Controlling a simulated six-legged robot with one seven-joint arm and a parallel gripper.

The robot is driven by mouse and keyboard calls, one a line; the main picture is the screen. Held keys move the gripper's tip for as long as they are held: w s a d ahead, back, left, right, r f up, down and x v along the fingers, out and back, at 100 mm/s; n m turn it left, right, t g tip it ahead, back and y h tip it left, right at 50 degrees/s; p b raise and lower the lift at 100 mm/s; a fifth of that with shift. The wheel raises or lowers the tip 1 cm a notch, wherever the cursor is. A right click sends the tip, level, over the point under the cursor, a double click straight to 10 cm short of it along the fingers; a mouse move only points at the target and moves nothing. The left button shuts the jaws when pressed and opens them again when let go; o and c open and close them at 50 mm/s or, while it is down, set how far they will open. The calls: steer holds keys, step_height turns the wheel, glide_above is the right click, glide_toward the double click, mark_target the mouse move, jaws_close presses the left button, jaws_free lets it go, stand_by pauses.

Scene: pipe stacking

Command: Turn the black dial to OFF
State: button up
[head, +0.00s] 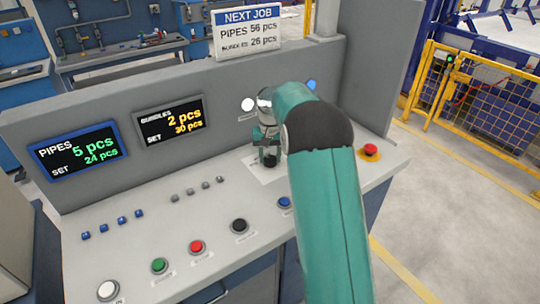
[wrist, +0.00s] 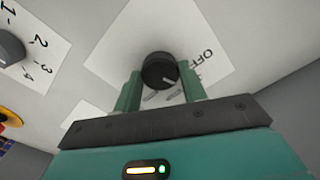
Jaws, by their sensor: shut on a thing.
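The black dial (wrist: 160,68) sits on a white label plate (wrist: 125,45) on the grey console. In the wrist view the word OFF is printed to the right of the dial; other print below is partly hidden by my gripper. My gripper (wrist: 161,84) has one green finger on each side of the dial and is shut on it. In the head view my gripper (head: 267,150) points down at the dial (head: 270,160), which is small and partly covered there. I cannot tell the dial's exact setting.
A second dial (wrist: 8,48) with numbers is at the wrist view's left. A red emergency button (head: 370,150) stands right of my arm. Red (head: 197,247), green (head: 159,266) and black (head: 239,226) buttons line the console's front. The back panel rises behind the dial.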

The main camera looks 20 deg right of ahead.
mark_target(270, 158)
steer(key=n, duration=0.3)
steer(key=shift+n, duration=2.3)
steer(key=o, duration=1)
steer(key=shift+r, duration=0.15)
step_height(270, 158, up, 14)
steer(key=shift+f, duration=0.2)
